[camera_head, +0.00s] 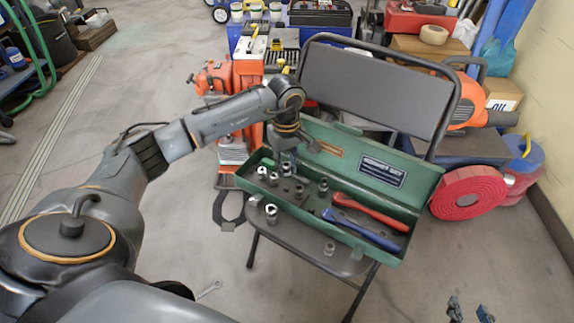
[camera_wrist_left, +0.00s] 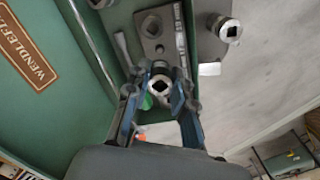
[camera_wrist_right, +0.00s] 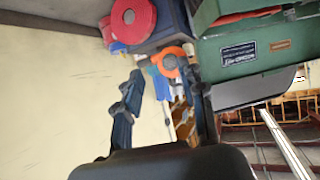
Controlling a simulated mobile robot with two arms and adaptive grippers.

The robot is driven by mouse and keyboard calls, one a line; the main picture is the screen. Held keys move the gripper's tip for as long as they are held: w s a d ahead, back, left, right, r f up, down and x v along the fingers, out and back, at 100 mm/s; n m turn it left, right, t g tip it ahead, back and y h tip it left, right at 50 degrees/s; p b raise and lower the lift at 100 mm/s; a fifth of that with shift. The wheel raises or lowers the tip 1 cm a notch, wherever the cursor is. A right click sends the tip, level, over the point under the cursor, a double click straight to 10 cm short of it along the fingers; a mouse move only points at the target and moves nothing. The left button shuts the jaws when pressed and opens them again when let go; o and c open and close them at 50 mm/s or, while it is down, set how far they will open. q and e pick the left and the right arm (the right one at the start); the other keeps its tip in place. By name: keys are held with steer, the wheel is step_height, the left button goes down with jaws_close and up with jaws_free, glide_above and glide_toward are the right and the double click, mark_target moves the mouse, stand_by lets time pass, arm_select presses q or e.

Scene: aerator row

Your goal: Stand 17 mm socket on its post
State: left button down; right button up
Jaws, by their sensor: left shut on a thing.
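My left gripper (camera_head: 287,160) reaches down into the green toolbox. In the left wrist view its fingers (camera_wrist_left: 158,88) are shut on a silver socket (camera_wrist_left: 160,84), its square opening showing. Size marks are too small to read. A dark plate (camera_wrist_left: 167,52) lies close beyond the held socket, with another socket (camera_wrist_left: 151,24) on it. I cannot tell whether the held socket is on a post or above one. My right gripper (camera_head: 470,312) is open and empty at the lower right, away from the toolbox; its fingers also show in the right wrist view (camera_wrist_right: 165,92).
The open toolbox (camera_head: 345,243) rests on a folding chair (camera_head: 308,248). Inside are several sockets, a red-handled tool (camera_head: 370,211) and a blue-handled tool (camera_head: 362,230). The raised lid (camera_head: 335,150) is behind my left gripper.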

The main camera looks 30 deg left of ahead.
mark_target(286, 188)
arm_select(q)
steer(key=shift+f, duration=0.35)
steer(key=shift+f+b, duration=0.4)
steer(key=shift+b, duration=0.1)
steer(key=shift+f+b, duration=0.3)
steer(key=shift+f, duration=0.15)
steer(key=shift+f+b, duration=0.35)
steer(key=shift+f, duration=0.15)
steer(key=shift+f+b, duration=0.35)
steer(key=shift+f, duration=0.15)
steer(key=shift+f+b, duration=0.3)
steer(key=shift+f, duration=0.1)
steer(key=shift+f+b, duration=0.3)
steer(key=shift+f, duration=0.3)
arm_select(e)
steer(key=a+r+t+y, duration=0.1)
steer(key=r+t+y, duration=0.1)
steer(key=r+t, duration=0.4)
steer(key=w+a+r+t+y, duration=0.1)
steer(key=r+t, duration=0.5)
steer(key=r, duration=0.6)
steer(key=shift+w+a+r+n+y, duration=0.15)
steer(key=shift+a+r+n+y, duration=0.15)
steer(key=shift+a+y, duration=0.25)
arm_select(q)
steer(key=shift+f, duration=0.1)
